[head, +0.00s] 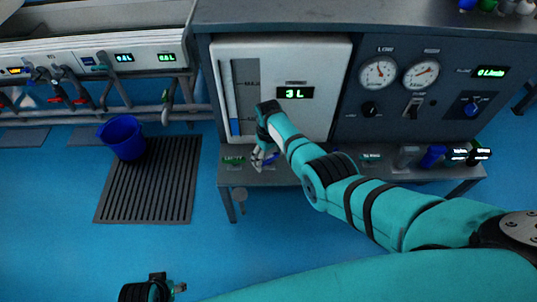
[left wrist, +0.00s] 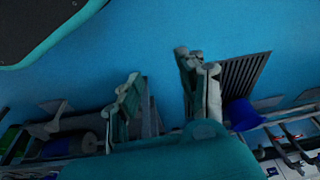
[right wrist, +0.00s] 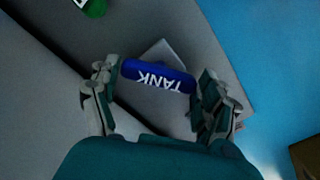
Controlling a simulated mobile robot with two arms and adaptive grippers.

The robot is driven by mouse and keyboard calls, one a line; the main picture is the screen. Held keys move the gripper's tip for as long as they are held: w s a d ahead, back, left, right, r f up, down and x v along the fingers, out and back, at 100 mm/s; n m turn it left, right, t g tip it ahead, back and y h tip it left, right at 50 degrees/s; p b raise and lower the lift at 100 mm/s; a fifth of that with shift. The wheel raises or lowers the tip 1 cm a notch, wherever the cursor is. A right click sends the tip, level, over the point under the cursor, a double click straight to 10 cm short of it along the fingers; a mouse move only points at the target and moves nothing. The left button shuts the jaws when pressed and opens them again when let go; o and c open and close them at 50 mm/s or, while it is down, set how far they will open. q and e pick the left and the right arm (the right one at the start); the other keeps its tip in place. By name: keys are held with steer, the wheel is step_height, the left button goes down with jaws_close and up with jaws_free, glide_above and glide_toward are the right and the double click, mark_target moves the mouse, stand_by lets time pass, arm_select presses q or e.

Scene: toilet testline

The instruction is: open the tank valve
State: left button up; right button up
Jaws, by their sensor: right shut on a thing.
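The tank valve's blue handle (right wrist: 158,76), marked TANK, lies between the fingers of my right gripper (right wrist: 157,92) in the right wrist view. One finger is at each end of the handle, and the gripper is shut on it. In the head view my right gripper (head: 264,162) reaches down to the front ledge below the tank panel (head: 330,60), where a bit of the blue handle (head: 272,156) shows. The panel's display reads 3 L. My left gripper (head: 172,289) is low at the left, away from the bench. In the left wrist view its fingers (left wrist: 165,95) are apart and empty.
A green-labelled handle (head: 233,160) sits left of the valve on the ledge. Gauges (head: 379,73) and switches are on the dark panel to the right. A blue bucket (head: 123,138) stands on a floor grate (head: 150,190). The blue floor in front is clear.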

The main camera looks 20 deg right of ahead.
mark_target(269, 158)
arm_select(q)
steer(key=shift+s+f, duration=0.1)
steer(key=shift+f, duration=0.55)
arm_select(e)
steer(key=shift+n, duration=0.6)
arm_select(q)
steer(key=shift+f, duration=0.1)
arm_select(e)
steer(key=o, duration=1.1)
step_height(269, 158, up, 12)
